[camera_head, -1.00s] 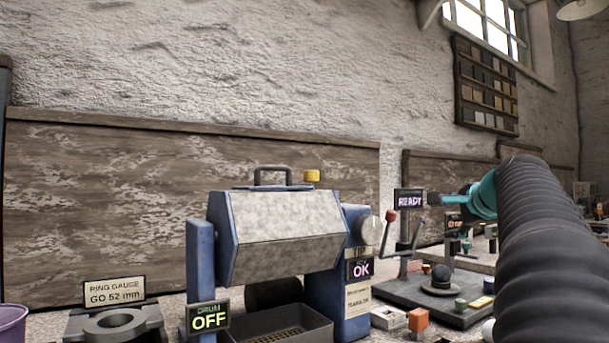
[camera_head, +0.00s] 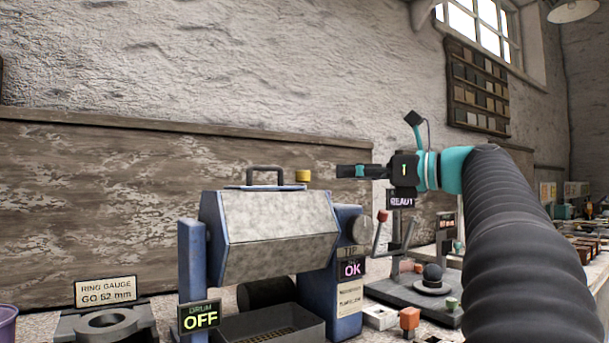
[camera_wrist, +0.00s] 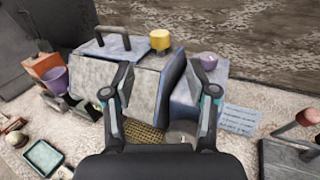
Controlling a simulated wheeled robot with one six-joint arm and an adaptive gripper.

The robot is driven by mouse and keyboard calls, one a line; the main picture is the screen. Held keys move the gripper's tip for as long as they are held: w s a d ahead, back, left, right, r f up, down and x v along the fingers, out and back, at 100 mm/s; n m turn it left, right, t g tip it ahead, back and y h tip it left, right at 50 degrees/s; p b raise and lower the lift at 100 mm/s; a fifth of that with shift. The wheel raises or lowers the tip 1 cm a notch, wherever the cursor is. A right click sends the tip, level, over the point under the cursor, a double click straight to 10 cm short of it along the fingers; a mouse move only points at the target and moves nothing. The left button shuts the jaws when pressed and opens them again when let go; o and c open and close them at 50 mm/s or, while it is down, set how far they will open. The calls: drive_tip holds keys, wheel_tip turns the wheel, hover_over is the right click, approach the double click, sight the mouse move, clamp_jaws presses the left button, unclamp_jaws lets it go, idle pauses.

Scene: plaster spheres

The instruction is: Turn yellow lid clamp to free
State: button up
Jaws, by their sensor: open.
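The yellow lid clamp (camera_head: 303,176) is a small knob on top of the grey faceted drum (camera_head: 270,235), at the right end of the lid with its dark handle (camera_head: 266,172). In the wrist view the clamp (camera_wrist: 160,40) stands upright beyond my fingertips, between the two fingers and a little above their line. My gripper (camera_head: 352,171) is level at about the clamp's height, to its right in the head view and apart from it. In the wrist view my gripper (camera_wrist: 167,85) has its fingers spread wide with nothing between them.
The blue drum frame (camera_head: 347,270) carries a TIP OK sign, and a DRUM OFF sign (camera_head: 199,317) is at the front left. A red-knobbed lever (camera_head: 382,218) and READY sign stand right of the drum. The space above the drum is clear.

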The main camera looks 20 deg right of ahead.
sight(303, 173)
drive_tip(key=x, duration=1.1)
drive_tip(key=shift+w+a, duration=0.15)
drive_tip(key=shift+w, duration=0.05)
drive_tip(key=shift+c, duration=0.3)
clamp_jaws()
